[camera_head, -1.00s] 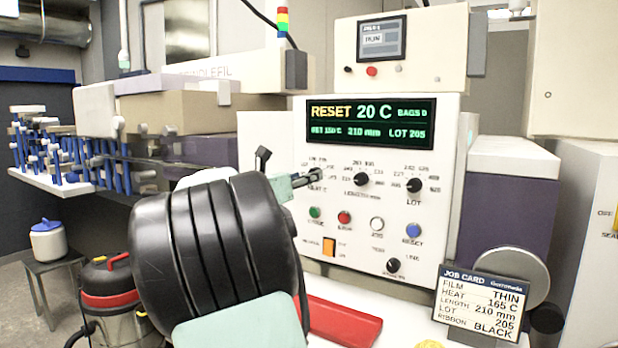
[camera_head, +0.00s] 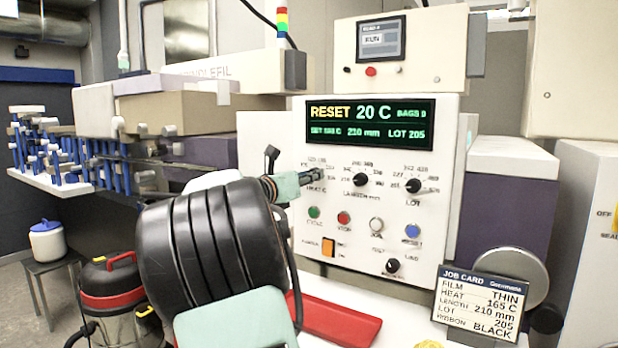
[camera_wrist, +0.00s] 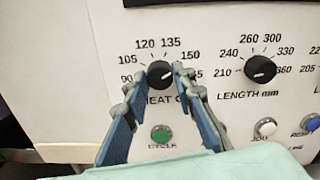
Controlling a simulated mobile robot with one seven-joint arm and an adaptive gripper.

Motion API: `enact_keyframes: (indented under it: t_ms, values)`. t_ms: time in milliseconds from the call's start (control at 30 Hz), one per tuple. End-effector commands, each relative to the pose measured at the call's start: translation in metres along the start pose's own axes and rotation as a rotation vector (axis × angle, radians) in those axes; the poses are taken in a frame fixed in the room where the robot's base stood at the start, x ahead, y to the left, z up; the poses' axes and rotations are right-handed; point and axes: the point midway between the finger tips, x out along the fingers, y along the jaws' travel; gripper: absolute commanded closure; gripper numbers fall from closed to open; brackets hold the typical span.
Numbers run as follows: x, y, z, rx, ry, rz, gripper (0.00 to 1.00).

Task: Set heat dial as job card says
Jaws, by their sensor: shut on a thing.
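The heat dial (camera_wrist: 159,73) is a round black knob on the white panel, with a scale around it reading 90, 105, 120, 135, 150 and more, partly covered. My gripper (camera_wrist: 158,82) is shut on it, one fingertip on each side; in the head view my gripper (camera_head: 314,175) mostly hides the dial. The dial's pointer is hard to make out. The job card (camera_head: 479,303) at lower right reads HEAT 165 C. The display (camera_head: 371,124) shows RESET, 20 C, 210 mm and LOT 205; its small set-heat figure is blurred.
The length dial (camera_wrist: 260,69) sits right of the heat dial, and the lot dial (camera_head: 413,186) lies farther right. The green cycle button (camera_wrist: 161,134) is just below the heat dial. A red tray (camera_head: 338,322) lies below the panel.

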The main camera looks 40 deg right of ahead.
Motion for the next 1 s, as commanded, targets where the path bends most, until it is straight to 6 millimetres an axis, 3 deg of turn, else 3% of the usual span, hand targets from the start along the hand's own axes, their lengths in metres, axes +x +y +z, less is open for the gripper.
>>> enact_keyframes:
  t_ms: [367, 1000]
  values:
    - [0.0, 0.0001, -0.0025, 0.104, 0.0, 0.0, 1.0]
    - [0.0, 0.0005, -0.0031, 0.579, 0.0, 0.0, 1.0]
